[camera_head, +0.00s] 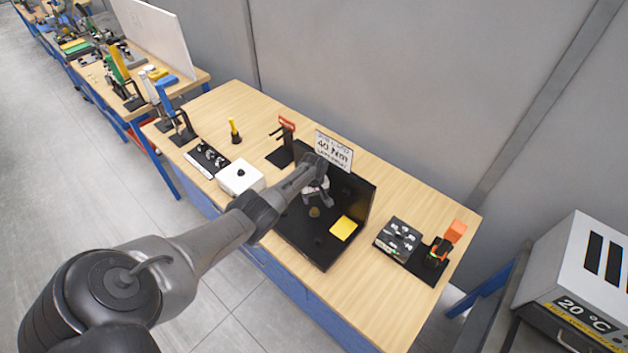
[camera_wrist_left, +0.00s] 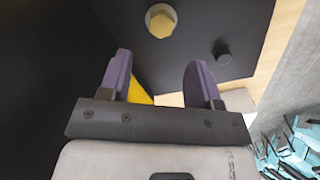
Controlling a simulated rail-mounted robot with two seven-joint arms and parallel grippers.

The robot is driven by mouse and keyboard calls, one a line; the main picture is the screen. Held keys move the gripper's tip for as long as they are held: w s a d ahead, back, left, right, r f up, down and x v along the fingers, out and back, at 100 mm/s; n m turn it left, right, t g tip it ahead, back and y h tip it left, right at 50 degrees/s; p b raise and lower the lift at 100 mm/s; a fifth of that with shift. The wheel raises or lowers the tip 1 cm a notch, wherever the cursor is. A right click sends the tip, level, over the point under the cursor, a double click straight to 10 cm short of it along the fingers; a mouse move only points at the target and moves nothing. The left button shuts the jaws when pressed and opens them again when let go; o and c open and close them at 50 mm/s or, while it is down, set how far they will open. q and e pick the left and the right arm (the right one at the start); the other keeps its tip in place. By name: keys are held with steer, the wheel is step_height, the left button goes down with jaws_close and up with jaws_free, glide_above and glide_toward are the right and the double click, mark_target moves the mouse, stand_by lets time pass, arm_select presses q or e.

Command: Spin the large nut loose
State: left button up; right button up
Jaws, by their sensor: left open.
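The large nut looks like a brass-coloured hex piece (camera_head: 314,212) on the flat part of a black fixture (camera_head: 300,230). In the left wrist view the hex piece (camera_wrist_left: 161,21) sits in a pale ring near the top edge, beyond the fingertips. My left gripper (camera_head: 318,198) is over the fixture, close to the hex piece in the head view. In the wrist view its two purple fingers (camera_wrist_left: 158,70) are apart with nothing between them. They do not touch the hex piece. My right gripper is in neither view.
A black knob (camera_wrist_left: 222,52) stands right of the hex piece. The fixture has an upright back panel and a yellow pad (camera_head: 344,228). A white box (camera_head: 240,177) is to the left, and a black tray of small parts (camera_head: 398,238) to the right. Bare wooden bench (camera_head: 345,295) lies in front.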

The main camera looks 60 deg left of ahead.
arm_select(q)
step_height(320, 180, up, 6)
steer(key=p, duration=0.1)
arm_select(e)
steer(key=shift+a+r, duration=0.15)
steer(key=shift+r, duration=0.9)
arm_select(q)
steer(key=shift+r, duration=0.15)
